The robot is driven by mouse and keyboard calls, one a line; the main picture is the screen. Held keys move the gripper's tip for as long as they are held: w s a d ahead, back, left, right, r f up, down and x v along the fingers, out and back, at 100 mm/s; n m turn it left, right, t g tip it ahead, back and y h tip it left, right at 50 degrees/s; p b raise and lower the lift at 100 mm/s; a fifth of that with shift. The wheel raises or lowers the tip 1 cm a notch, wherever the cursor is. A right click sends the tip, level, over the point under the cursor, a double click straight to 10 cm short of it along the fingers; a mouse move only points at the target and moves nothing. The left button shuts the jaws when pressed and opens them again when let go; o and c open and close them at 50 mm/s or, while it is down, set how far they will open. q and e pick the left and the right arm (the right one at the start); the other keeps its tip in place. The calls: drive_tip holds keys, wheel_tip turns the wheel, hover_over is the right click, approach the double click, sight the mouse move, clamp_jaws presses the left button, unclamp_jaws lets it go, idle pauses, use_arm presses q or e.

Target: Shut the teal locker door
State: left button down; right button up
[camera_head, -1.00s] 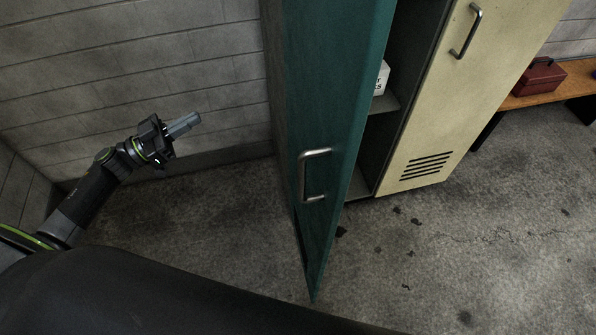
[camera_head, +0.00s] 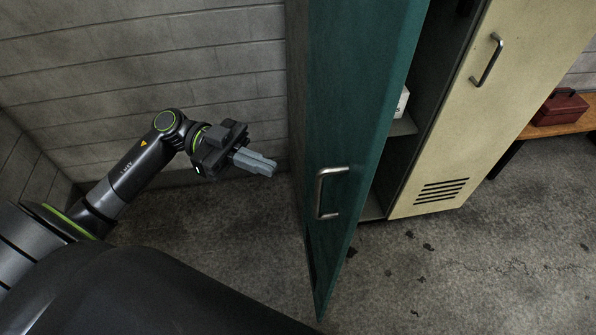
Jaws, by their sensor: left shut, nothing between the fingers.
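The teal locker door (camera_head: 358,130) stands open, swung out toward me, with its outer face and a metal bar handle (camera_head: 326,193) showing. The locker's dark interior (camera_head: 428,95) shows to the right of the door, with a shelf and part of a white item (camera_head: 402,101) on it. My left gripper (camera_head: 272,167) is shut and empty. It is to the left of the door and apart from it, pointing right toward it. My right gripper is not in view.
A cream locker door (camera_head: 480,110) with a handle and vent slots is closed beside the open locker. A red toolbox (camera_head: 560,108) sits on a wooden bench (camera_head: 548,130) at right. A grey block wall (camera_head: 150,70) is behind my left arm. The floor in front is clear.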

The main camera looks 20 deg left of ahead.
use_arm(q)
drive_tip(key=d+p, duration=0.2)
drive_tip(key=d, duration=0.5)
drive_tip(key=shift+d, duration=0.1)
idle(0.5)
